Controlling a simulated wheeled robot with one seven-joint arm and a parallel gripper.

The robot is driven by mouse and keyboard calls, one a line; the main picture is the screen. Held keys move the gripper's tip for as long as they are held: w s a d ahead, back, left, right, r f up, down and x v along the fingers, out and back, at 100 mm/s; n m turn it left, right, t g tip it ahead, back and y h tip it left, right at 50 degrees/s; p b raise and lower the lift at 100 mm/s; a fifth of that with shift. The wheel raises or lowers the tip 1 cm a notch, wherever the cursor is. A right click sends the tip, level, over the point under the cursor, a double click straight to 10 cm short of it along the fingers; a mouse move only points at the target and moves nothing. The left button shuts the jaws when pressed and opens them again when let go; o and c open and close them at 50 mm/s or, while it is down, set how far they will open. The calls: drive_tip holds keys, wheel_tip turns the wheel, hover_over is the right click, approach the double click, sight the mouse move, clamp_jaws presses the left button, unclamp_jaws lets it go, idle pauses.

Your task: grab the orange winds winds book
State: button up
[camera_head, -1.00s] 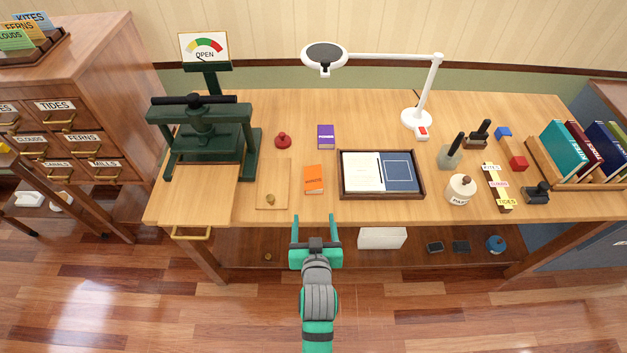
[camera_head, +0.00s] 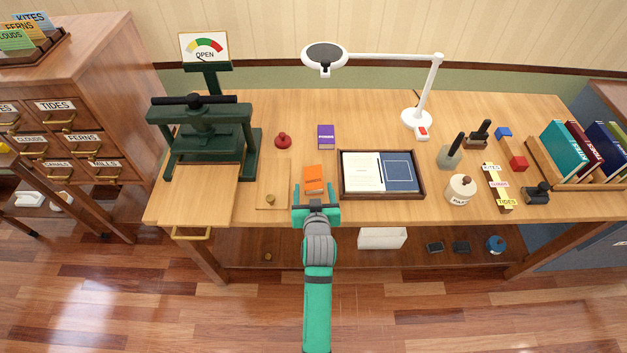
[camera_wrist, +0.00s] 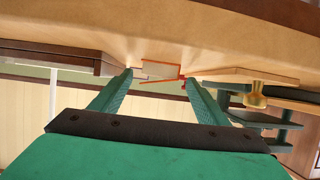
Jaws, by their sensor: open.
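The orange book (camera_head: 313,174) lies flat near the front edge of the wooden table. Its dark title is too small to read surely. My gripper (camera_head: 315,189) is open, with its teal fingertips at the left and right of the book's near end. In the wrist view, my gripper (camera_wrist: 158,78) has its two fingers spread, and the book's edge (camera_wrist: 163,66) shows between and beyond the tips, with thin orange lines along it. The fingers do not visibly press on the book.
A thin wooden board with a brass knob (camera_head: 270,199) lies left of the book. A framed tray (camera_head: 424,192) is close on the right. A purple book (camera_head: 326,137) lies behind, beside a red stamp (camera_head: 283,141). A green press (camera_head: 205,140) stands at left.

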sight(314, 184)
drive_tip(key=x, duration=0.3)
drive_tip(key=shift+w+d, duration=0.1)
drive_tip(key=shift+d, duration=0.05)
drive_tip(key=c, duration=1.2)
